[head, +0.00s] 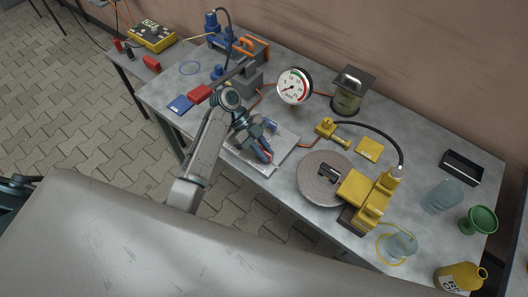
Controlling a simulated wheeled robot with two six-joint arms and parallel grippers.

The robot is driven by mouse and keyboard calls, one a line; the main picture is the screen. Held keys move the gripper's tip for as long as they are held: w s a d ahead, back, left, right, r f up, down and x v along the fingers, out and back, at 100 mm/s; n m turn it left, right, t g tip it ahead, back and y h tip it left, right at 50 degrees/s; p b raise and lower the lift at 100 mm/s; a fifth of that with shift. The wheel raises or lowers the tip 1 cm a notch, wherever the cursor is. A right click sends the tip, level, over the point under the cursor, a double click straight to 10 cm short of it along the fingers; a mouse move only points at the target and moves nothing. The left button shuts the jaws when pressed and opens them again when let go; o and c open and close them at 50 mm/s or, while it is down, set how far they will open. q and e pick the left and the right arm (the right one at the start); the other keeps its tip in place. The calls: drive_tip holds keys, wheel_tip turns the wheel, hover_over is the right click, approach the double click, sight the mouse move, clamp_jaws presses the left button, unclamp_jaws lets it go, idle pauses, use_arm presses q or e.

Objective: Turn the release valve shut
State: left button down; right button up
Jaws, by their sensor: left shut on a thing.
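My left gripper (264,154) reaches down over a pale flat plate on the bench. It is shut on a small red part (266,157) at its fingertips, mostly hidden by the fingers. I cannot tell from this view whether this part is the release valve. A blue hand pump (222,38) with a long red-gripped lever (200,93) stands at the back left of the bench. A round pressure gauge (294,87) faces me behind the gripper. My right gripper is not in view.
The grey bench (420,127) stands against a brown wall. To the right of my gripper are a round ribbed pad (312,177), a yellow pump unit (370,197), a green funnel (480,219) and a yellow bottle (459,277). A dark lidded can (347,98) stands behind.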

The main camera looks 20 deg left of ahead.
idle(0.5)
use_arm(q)
drive_tip(key=c, duration=1.4)
unclamp_jaws()
drive_tip(key=shift+o, duration=0.2)
drive_tip(key=b+v, duration=0.1)
drive_tip(key=v, duration=0.1)
drive_tip(key=shift+w+a+r, duration=0.1)
drive_tip(key=shift+w+a, duration=0.05)
drive_tip(key=shift+a, duration=0.15)
drive_tip(key=p+v, duration=0.3)
drive_tip(key=v, duration=0.2)
drive_tip(key=shift+d+r, duration=0.1)
